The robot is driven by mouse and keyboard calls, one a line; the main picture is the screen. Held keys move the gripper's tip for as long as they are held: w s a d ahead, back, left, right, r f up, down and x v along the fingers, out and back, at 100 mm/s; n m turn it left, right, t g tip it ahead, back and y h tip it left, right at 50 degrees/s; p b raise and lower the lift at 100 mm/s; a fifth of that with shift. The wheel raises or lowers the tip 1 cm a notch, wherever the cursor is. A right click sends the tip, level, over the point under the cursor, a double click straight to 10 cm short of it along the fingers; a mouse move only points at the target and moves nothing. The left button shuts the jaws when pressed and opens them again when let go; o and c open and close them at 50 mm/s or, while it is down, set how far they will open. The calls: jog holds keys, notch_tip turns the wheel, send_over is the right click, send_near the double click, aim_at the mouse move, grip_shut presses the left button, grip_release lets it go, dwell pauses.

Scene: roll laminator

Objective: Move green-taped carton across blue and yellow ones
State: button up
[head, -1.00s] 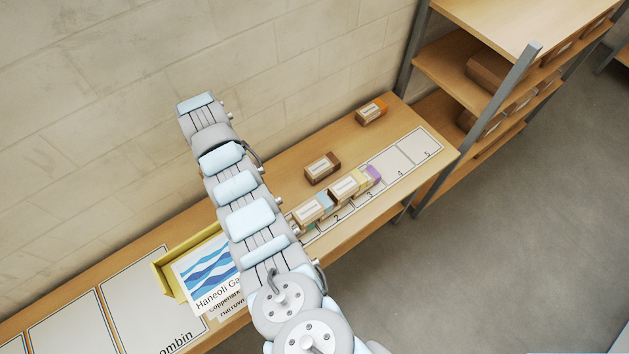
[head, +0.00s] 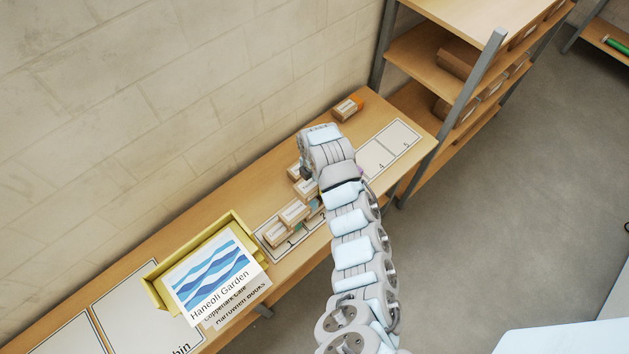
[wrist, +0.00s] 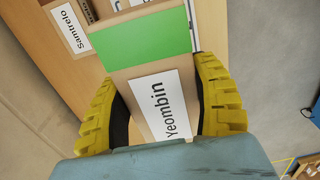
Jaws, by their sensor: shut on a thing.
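In the wrist view the green-taped carton (wrist: 150,42) is close up, with a green band and a white label reading "Yeombin". My gripper (wrist: 155,75) is shut on it, a yellow ribbed finger on each side. In the head view my arm's end is over the row of cartons on the table and hides its own fingers and the held carton. Tan cartons (head: 294,211) stand in a row at the numbered strip (head: 377,158), left of my arm. I cannot tell the blue and yellow ones apart there. Whether the held carton touches anything is unclear.
A carton labelled "Samtrelo" (wrist: 72,28) is beside the held one in the wrist view. A yellow box with a Haneoli Garden sign (head: 220,277) is at left. Slots 4 and 5 look empty.

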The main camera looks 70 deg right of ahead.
jog(key=shift+f+b, duration=0.6)
jog(key=shift+f, duration=1.3)
jog(key=shift+f, duration=0.15)
jog(key=shift+f+b, duration=0.3)
jog(key=shift+b, duration=0.15)
jog(key=o, duration=1.3)
jog(key=shift+r, duration=0.15)
notch_tip(320, 180, up, 12)
jog(key=shift+f, duration=0.1)
